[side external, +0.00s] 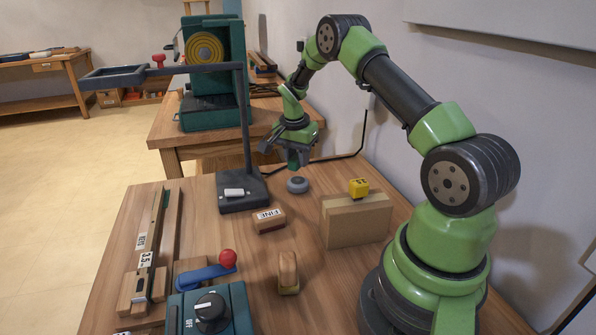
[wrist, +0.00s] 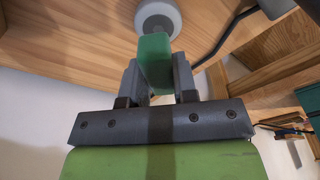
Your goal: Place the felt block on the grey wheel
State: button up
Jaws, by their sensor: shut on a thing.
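My gripper (side external: 295,158) is shut on a green block, which looks like the felt block (side external: 293,159), and holds it above the table. The block also shows between the fingers in the wrist view (wrist: 154,58). The grey wheel (side external: 298,185) lies on the table just below the block, and the two appear apart in the side view. In the wrist view the wheel (wrist: 157,17) shows as a pale round shape beyond the block's end, partly hidden by it.
A dark stand (side external: 243,190) with a tall post is left of the wheel. A block marked FINE (side external: 269,220) lies in front. A black cable runs behind the wheel.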

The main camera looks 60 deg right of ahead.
aim_at(298, 180)
jog(key=shift+f, duration=1.95)
jog(key=shift+f, duration=0.15)
jog(key=o, duration=0.9)
